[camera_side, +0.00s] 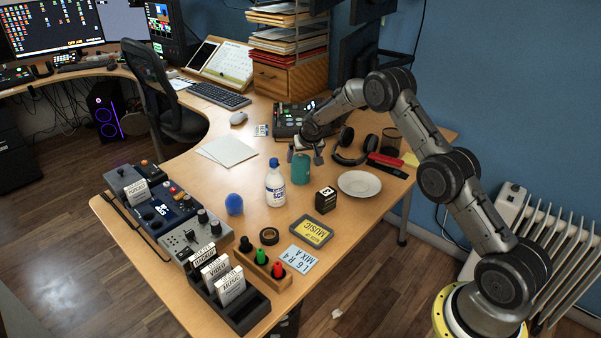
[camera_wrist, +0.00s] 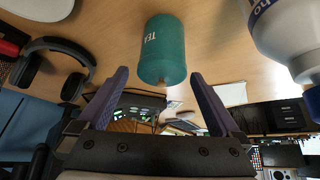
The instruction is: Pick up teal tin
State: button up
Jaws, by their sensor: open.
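The teal tin (camera_side: 301,169) stands upright on the wooden desk, just right of and behind a white bottle with a blue cap. In the wrist view the teal tin (camera_wrist: 163,50) shows the word TEA and lies ahead of my gripper, between the lines of its two fingers. My gripper (camera_side: 307,152) is at the tin's far side in the side view, close to its top; contact cannot be told there. In the wrist view my gripper (camera_wrist: 160,88) has its purple fingers spread wide, with nothing held between them.
The white bottle (camera_side: 275,186) stands close to the tin and also shows in the wrist view (camera_wrist: 288,35). Black headphones (camera_side: 355,148), a white plate (camera_side: 359,184), a black box (camera_side: 325,200) and a blue ball (camera_side: 234,204) are around. White papers (camera_side: 227,150) lie left.

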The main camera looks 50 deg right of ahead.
jog(key=shift+x, duration=3.8)
jog(key=shift+w+a, duration=0.1)
jog(key=shift+r, duration=0.1)
jog(key=c, duration=1.1)
